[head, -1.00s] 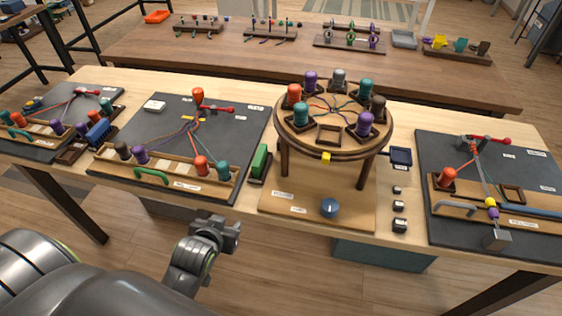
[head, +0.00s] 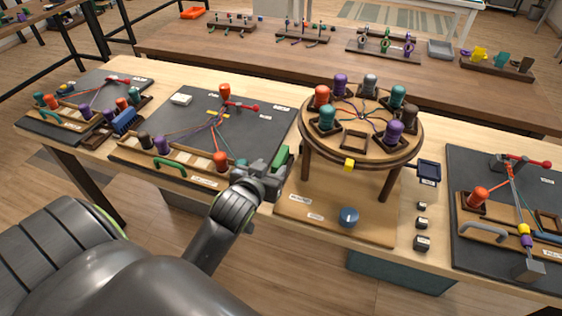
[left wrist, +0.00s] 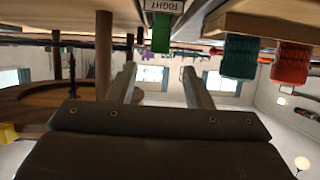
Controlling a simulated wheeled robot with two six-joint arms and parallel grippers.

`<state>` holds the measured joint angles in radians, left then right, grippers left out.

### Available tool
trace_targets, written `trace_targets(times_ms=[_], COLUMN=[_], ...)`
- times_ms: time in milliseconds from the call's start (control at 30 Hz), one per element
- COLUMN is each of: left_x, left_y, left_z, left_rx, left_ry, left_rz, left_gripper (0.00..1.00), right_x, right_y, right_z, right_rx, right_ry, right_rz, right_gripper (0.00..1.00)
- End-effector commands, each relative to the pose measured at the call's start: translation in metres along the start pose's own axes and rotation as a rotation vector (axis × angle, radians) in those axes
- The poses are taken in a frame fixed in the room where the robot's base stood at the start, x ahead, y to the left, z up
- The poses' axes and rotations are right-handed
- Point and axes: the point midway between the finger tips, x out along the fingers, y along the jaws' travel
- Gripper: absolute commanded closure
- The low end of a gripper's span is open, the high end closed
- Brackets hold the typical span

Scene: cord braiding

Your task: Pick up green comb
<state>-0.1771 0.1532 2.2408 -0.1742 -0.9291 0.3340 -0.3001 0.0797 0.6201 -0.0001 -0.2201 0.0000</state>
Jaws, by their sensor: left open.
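The green comb (head: 283,157) stands at the right edge of the dark braiding board, by the round stand. Its lower part is hidden behind my left gripper (head: 268,176) in the head view. My left gripper is open and empty, at the table's front edge just in front of the comb. In the left wrist view the comb (left wrist: 161,32) shows beyond the two spread fingers (left wrist: 160,78), roughly between them, next to a "RIGHT" label. I see no contact between fingers and comb. My right gripper is not in view.
The round stand (head: 352,160) with several spools rises close on the right. The dark board (head: 250,118) with cords and spools lies on the left; its teal spool (head: 238,166) is close to my gripper. A blue knob (head: 348,216) sits on the stand's base.

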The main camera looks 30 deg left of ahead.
Motion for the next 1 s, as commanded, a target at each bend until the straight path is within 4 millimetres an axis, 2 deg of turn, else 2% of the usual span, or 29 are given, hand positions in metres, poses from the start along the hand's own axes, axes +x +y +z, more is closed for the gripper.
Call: trace_targets(times_ms=[100,433,700,833,1000], left_x=[0.019,0.041,0.075,0.084,0.085], left_y=[0.0,0.0,0.001,0.002,0.001], left_z=[0.0,0.002,0.007,0.007,0.008], left_rx=[0.001,0.001,0.002,0.001,0.0], left_ry=[0.0,-0.001,0.001,0.0,0.0], left_rz=[-0.001,-0.001,0.0,0.0,0.0], left_gripper=[0.55,0.55,0.55,0.55,0.55], right_x=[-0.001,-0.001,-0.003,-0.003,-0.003], right_y=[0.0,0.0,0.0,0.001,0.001], right_z=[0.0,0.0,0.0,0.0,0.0], right_rx=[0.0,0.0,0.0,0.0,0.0], right_ry=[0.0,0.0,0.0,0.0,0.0], right_rz=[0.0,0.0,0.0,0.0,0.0], right_gripper=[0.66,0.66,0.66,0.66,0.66])
